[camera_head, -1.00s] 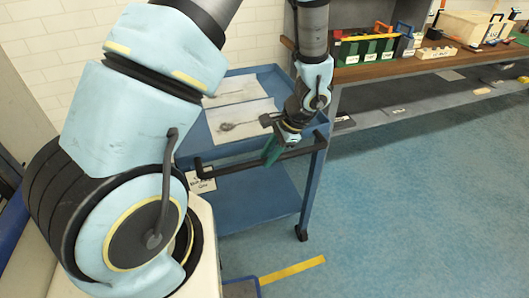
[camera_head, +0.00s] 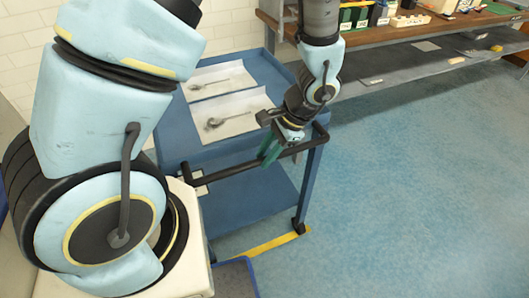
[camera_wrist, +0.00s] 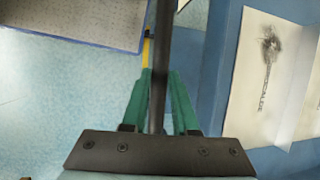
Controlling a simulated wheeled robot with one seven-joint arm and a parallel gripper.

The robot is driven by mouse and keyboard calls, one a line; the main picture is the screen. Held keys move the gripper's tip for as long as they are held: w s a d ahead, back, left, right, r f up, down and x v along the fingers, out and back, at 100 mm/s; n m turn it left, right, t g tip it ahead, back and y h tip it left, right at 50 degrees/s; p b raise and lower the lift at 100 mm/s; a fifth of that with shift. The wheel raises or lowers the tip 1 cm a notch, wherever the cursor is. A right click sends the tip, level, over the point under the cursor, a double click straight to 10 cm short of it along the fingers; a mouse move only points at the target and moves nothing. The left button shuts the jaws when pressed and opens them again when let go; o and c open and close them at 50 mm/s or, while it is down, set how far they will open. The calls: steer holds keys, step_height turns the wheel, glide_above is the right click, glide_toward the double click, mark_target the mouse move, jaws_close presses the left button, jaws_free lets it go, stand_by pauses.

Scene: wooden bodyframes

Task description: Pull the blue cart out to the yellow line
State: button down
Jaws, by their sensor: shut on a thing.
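The blue cart (camera_head: 245,193) stands in the middle of the head view, with a black handle bar (camera_head: 235,170) along its near side. My gripper (camera_head: 270,155) is shut on this bar, towards its right part. In the wrist view the green fingers (camera_wrist: 160,100) lie on both sides of the dark bar (camera_wrist: 163,60). The yellow line (camera_head: 270,243) lies on the floor at the cart's near side. The cart's front right caster is at the line's right end. A piece of the line (camera_wrist: 147,48) also shows in the wrist view.
Two white sheets (camera_head: 222,113) with a spoon-like tool on each lie on the cart's top. A workbench (camera_head: 400,32) with boxes stands behind at the right. A blue-edged grey platform (camera_head: 236,280) is at the bottom. Blue floor at right is clear.

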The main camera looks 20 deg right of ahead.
steer(key=c, duration=0.7)
jaws_free()
steer(key=shift+r, duration=0.1)
steer(key=v, duration=1)
steer(key=shift+d+r+b, duration=0.15)
steer(key=shift+r+b, duration=0.15)
steer(key=w+a+r+n+h, duration=0.1)
steer(key=w+a+n, duration=0.2)
steer(key=a+n, duration=0.2)
steer(key=w+a+r+n+h, duration=0.2)
steer(key=a+n, duration=0.3)
steer(key=a, duration=0.6)
steer(key=w+a+r+n+h, duration=0.2)
steer(key=w+a+n, duration=0.2)
steer(key=a, duration=0.5)
steer(key=shift+w+n, duration=0.4)
steer(key=shift+w, duration=0.05)
